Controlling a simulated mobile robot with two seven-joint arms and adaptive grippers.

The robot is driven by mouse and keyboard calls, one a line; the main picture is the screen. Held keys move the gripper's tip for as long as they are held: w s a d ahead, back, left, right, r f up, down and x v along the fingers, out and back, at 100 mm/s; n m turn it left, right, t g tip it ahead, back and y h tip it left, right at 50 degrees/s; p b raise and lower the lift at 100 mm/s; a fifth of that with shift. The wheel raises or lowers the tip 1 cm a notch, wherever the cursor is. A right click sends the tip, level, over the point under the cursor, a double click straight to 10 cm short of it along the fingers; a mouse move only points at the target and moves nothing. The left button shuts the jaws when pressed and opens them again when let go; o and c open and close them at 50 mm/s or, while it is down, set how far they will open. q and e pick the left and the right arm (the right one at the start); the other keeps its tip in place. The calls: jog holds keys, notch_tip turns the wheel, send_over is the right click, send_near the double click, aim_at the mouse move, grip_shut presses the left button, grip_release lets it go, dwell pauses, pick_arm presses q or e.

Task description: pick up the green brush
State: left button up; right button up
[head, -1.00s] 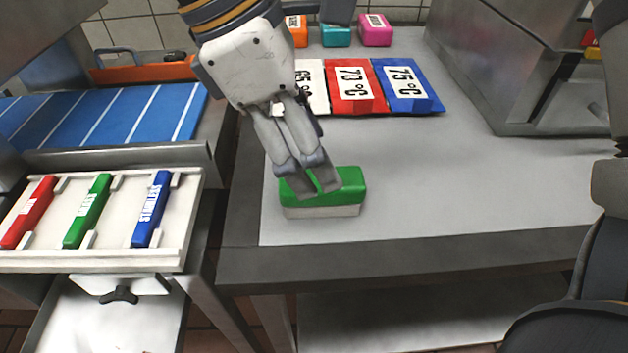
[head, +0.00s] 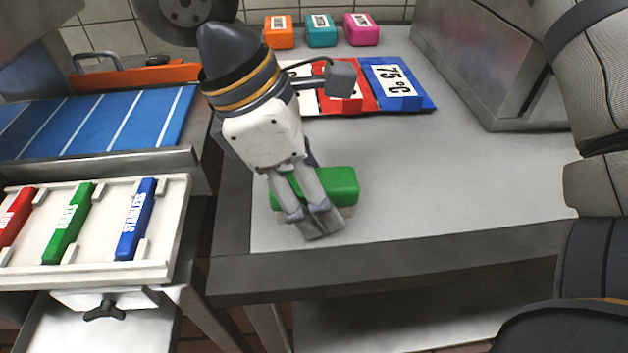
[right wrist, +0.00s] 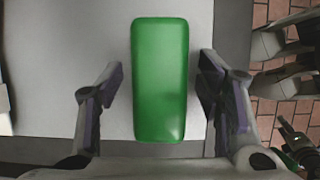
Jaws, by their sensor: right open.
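The green brush (head: 339,187), a green block on a pale base, sits near the front edge of the grey table (head: 480,190). My right gripper (head: 322,224) is pointed down over it in the head view and hides its middle and left front. In the right wrist view the green brush (right wrist: 160,80) lies lengthwise between the two spread fingers of the right gripper (right wrist: 161,75). Gaps show on both sides, so the gripper is open and not closed on it. My left gripper is not in view.
White, red and blue temperature cards (head: 396,84) lie behind the brush. Orange, teal (head: 321,31) and pink blocks stand at the back. A steel box (head: 490,60) is at the back right. A white tray (head: 160,262) with red, green and blue labelled bars is left. The table's right side is clear.

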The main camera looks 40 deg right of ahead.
aim_at(326, 184)
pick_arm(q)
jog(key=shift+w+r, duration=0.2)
pick_arm(e)
jog(key=shift+f, duration=0.15)
jog(key=shift+c, duration=0.6)
jog(key=c, duration=1.2)
jog(key=shift+o, duration=0.2)
